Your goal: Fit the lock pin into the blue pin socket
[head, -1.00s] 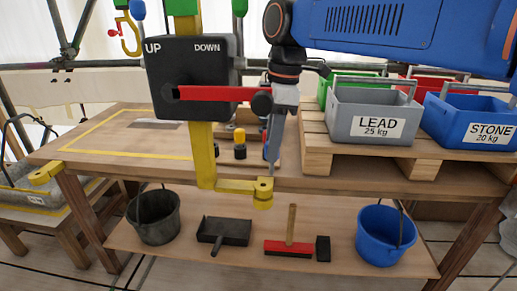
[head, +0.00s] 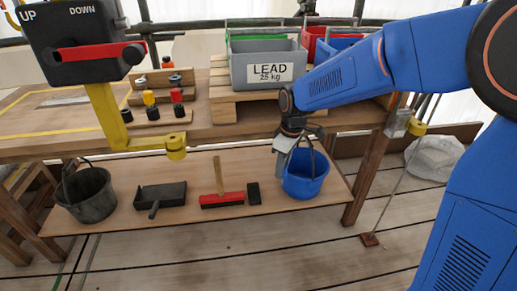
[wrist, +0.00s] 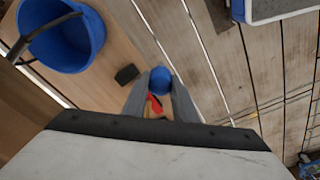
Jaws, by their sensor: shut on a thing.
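My gripper (head: 279,168) hangs in front of the lower shelf, beside the blue bucket in the head view. In the wrist view my gripper (wrist: 160,85) is shut on a small round blue piece (wrist: 160,77), which looks like the head of the lock pin. The rest of that piece is hidden between the fingers. I cannot make out the blue pin socket in either view. A yellow arm with a round end (head: 176,147) sticks out at the table's front edge.
A blue bucket (head: 304,184), red brush (head: 222,200), black block (head: 253,193), dustpan (head: 160,196) and black bucket (head: 88,197) stand on the lower shelf (head: 185,226). A grey LEAD crate (head: 268,56) and small pins (head: 177,95) are on the table. The floor at front is clear.

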